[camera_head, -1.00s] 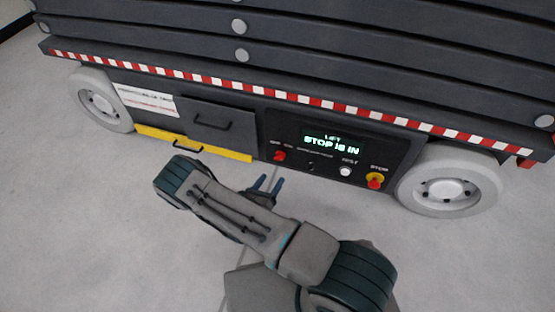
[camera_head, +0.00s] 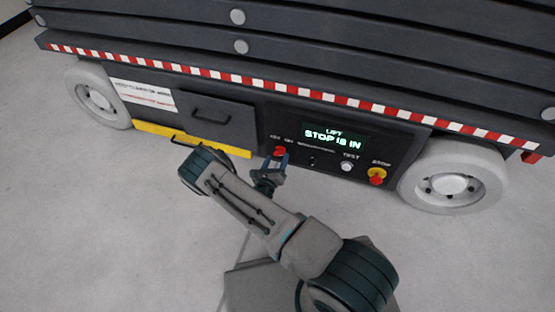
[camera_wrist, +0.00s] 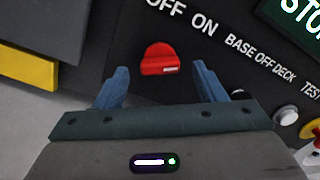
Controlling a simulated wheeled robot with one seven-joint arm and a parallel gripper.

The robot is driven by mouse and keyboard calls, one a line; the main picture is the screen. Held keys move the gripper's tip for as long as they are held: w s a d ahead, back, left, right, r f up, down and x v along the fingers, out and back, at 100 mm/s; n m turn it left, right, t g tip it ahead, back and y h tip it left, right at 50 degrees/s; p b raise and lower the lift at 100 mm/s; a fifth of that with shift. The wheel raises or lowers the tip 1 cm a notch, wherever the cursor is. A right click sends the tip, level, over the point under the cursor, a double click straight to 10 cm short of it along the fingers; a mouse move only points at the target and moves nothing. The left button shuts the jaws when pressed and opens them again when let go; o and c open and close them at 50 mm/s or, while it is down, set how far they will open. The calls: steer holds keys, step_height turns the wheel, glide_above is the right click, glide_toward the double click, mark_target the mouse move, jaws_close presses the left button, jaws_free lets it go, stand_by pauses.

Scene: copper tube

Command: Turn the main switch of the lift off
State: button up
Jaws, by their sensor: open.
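The main switch is a red knob (camera_head: 280,151) on the lift's dark control panel, below the OFF and ON labels. In the wrist view the red knob (camera_wrist: 160,59) lies just beyond and between my two blue fingertips, with a white mark at its lower right. My gripper (camera_head: 275,160) is open in front of the knob, one finger to each side in the picture. The wrist view shows my gripper (camera_wrist: 161,80) empty, with the knob apparently ahead of the tips. Whether the fingers touch the knob I cannot tell.
The display (camera_head: 333,138) reads "STOP IS IN". A white TEST button (camera_head: 346,167) and a red STOP button on yellow (camera_head: 377,177) are to the right. A yellow step (camera_head: 160,132) and a handled door (camera_head: 213,118) are to the left. The floor in front is clear.

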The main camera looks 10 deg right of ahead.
steer(key=shift+x, duration=1.1)
steer(key=c, duration=1)
steer(key=shift+a+n, duration=0.1)
steer(key=shift+n, duration=0.2)
steer(key=n, duration=1.1)
steer(key=shift+s+n, duration=0.1)
steer(key=shift+n, duration=0.2)
